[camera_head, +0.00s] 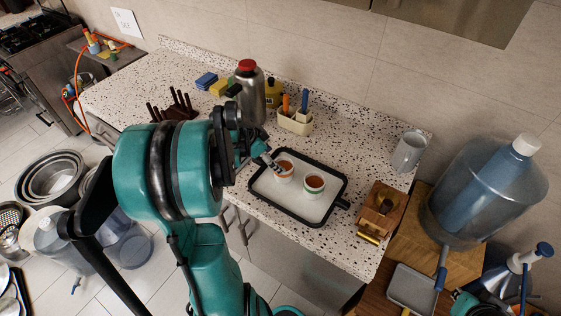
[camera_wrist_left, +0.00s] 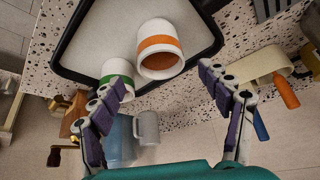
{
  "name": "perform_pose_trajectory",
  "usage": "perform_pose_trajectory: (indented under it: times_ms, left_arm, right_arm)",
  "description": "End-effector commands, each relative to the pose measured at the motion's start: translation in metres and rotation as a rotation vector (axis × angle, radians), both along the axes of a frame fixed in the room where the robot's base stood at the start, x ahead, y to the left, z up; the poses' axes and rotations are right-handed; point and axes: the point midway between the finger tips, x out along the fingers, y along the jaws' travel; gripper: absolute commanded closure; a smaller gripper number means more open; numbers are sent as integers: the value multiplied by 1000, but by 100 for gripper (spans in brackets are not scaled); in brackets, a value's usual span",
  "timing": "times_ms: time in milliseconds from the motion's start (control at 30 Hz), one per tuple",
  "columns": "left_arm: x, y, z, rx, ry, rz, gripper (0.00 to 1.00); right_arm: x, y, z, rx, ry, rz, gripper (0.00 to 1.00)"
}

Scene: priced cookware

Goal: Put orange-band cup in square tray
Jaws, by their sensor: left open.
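The square tray (camera_head: 326,211), with a black rim and a pale floor, lies on the counter; its rim also shows in the left wrist view (camera_wrist_left: 68,42). The white orange-band cup (camera_head: 284,171) stands inside it, left of the green-band cup (camera_head: 314,186). In the left wrist view the orange-band cup (camera_wrist_left: 159,43) shows its open mouth, and the green-band cup (camera_wrist_left: 116,69) is partly hidden by a finger. My left gripper (camera_head: 271,162) is beside the orange-band cup. Its fingers (camera_wrist_left: 163,105) are spread and hold nothing.
A utensil caddy (camera_head: 296,122) and a red-capped flask (camera_head: 249,90) stand behind the tray. A grey mug (camera_head: 409,152) and a wooden grinder (camera_head: 381,208) are to its right. A large water bottle (camera_head: 480,190) stands farther right. My left arm covers the counter's left front.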

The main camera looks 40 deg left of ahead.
Motion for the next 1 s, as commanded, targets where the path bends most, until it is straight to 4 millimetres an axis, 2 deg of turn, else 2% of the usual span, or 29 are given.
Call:
perform_pose_trajectory:
  times_ms: [33, 100, 267, 367, 467, 567, 600, 700, 800, 900, 1000]
  left_arm:
    - [-5, 2, 11, 0, 0, 1, 23]
    - [-10, 5, 20, -1, 0, 2, 23]
    - [-17, 6, 33, 0, 1, 0, 23]
    - [-17, -7, 40, 2, 13, 14, 23]
    - [-16, -43, 51, 12, 40, 59, 23]
    - [-22, -94, 64, 28, 61, 138, 23]
    - [-27, -115, 68, 35, 63, 172, 23]
    - [-42, -160, 77, 45, 42, 258, 23]
    - [-59, -195, 81, 36, 2, 328, 23]
    - [-73, -218, 82, 15, -43, 379, 23]
    - [-81, -231, 83, -8, -76, 410, 23]
  right_arm:
    - [0, 0, 5, 0, 0, 0, 100]
    - [0, 0, 7, 0, 0, 0, 100]
    - [0, 0, 10, 0, 0, 0, 100]
    - [0, 0, 10, 0, 0, 0, 100]
    - [0, 0, 10, 0, 0, 0, 100]
    - [0, 0, 10, 0, 0, 0, 100]
    - [0, 0, 10, 0, 0, 0, 100]
    - [0, 0, 10, 0, 0, 0, 100]
    - [0, 0, 10, 0, 0, 0, 100]
    - [0, 0, 10, 0, 0, 0, 100]
    - [0, 0, 10, 0, 0, 0, 100]
